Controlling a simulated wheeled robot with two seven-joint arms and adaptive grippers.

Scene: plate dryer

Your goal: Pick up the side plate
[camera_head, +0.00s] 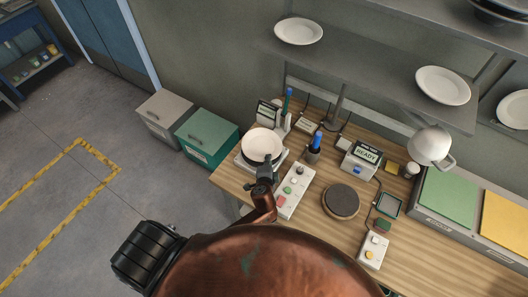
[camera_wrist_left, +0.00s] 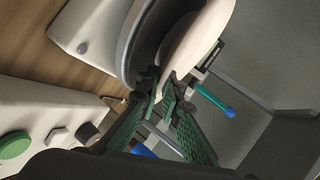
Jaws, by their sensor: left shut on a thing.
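The side plate (camera_head: 262,143) is white and round, over a pale scale-like device (camera_head: 244,161) at the left end of the wooden bench. In the left wrist view the plate (camera_wrist_left: 201,38) is seen edge-on, close beside a dark round platform (camera_wrist_left: 146,38). My left gripper (camera_head: 264,167) is at the plate's near rim in the head view. In the left wrist view its green fingers (camera_wrist_left: 168,82) are closed at the plate's lower edge. Whether the plate touches the platform is hard to tell. My right gripper is not in view.
A control box with buttons (camera_head: 295,192) stands right of my left gripper. A round dark pad (camera_head: 341,201), a READY display box (camera_head: 362,158) and a lamp (camera_head: 430,146) are farther right. Shelves above carry other white plates (camera_head: 298,31). Bins (camera_head: 206,137) stand left of the bench.

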